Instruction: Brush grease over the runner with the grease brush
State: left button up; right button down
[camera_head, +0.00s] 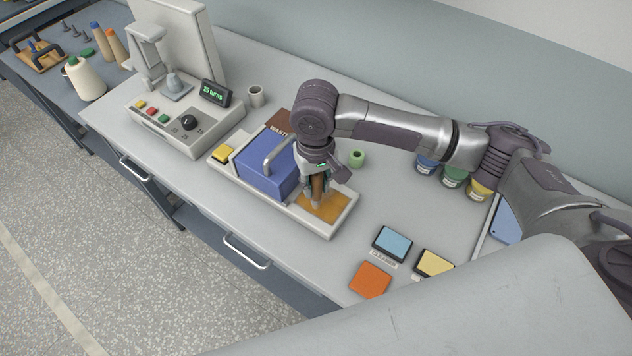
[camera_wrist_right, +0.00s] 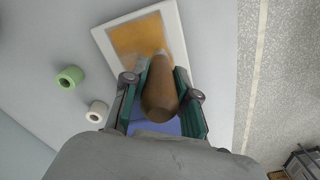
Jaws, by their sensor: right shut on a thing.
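My right gripper (camera_head: 318,188) is shut on the brown handle of the grease brush (camera_head: 318,186), which points down with its tip towards the table. In the right wrist view, the brush (camera_wrist_right: 160,92) sits between the green-padded fingers of the gripper (camera_wrist_right: 160,88). Its pale tip is over an amber panel (camera_head: 330,211), likely the runner, at the right end of a long white base (camera_head: 327,233). The panel also shows in the right wrist view (camera_wrist_right: 135,36). I cannot tell whether the tip touches it. My left gripper is not in view.
A blue box (camera_head: 258,178) with a grey handle stands on the base, close left of the brush. A green ring (camera_head: 356,158) and several jars stand behind. Blue (camera_head: 392,243), yellow (camera_head: 434,263) and orange (camera_head: 370,279) pads lie to the right. A winding machine (camera_head: 187,121) stands left.

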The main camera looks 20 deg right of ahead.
jog(key=shift+f, duration=0.6)
dwell(0.4)
jog(key=shift+w+d+r+p, duration=0.2)
jog(key=shift+w+d+p, duration=0.2)
jog(key=shift+d+p, duration=0.2)
jog(key=shift+w+d+f+p, duration=0.15)
jog(key=shift+w+d+p, duration=0.35)
jog(key=shift+w+d, duration=0.45)
jog(key=shift+d, duration=0.15)
